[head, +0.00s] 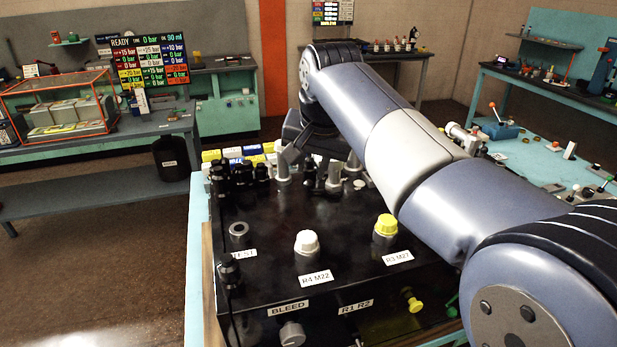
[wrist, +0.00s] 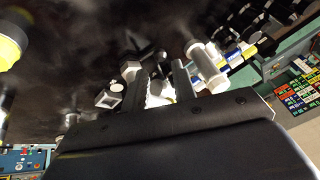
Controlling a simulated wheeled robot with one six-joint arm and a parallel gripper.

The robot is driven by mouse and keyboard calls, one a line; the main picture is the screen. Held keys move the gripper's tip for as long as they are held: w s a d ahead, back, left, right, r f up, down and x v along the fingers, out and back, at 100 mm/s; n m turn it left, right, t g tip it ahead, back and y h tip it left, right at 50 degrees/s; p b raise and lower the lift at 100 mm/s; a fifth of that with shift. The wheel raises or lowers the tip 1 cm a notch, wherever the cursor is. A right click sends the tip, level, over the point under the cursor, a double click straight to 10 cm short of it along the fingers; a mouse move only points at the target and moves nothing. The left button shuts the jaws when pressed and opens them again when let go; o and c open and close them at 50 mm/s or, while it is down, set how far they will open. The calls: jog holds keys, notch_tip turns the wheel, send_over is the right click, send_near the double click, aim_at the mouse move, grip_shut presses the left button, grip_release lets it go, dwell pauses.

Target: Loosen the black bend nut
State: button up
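The black manifold block (head: 270,220) fills the lower middle of the head view. A row of black fittings (head: 243,173) stands at its far left edge; I cannot tell which part is the black bend nut. My gripper (head: 305,167) is over the far side of the block, right of those black fittings and among grey upright fittings (head: 333,178). In the wrist view, the two fingers of my gripper (wrist: 160,82) stand apart. Pale metal shows in the gap, and I cannot tell whether they touch it. A pale cylindrical fitting (wrist: 207,66) stands right of the fingers.
A white cap (head: 306,242) labelled R4 M22 and a yellow cap (head: 386,225) labelled R3 M27 stand on the near top of the block. A grey TEST port (head: 238,231) is at left. Yellow, white and blue blocks (head: 237,153) lie behind the block.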

aim_at(309, 183)
jog(key=shift+x, duration=2.65)
jog(key=shift+c, duration=0.6)
grip_shut()
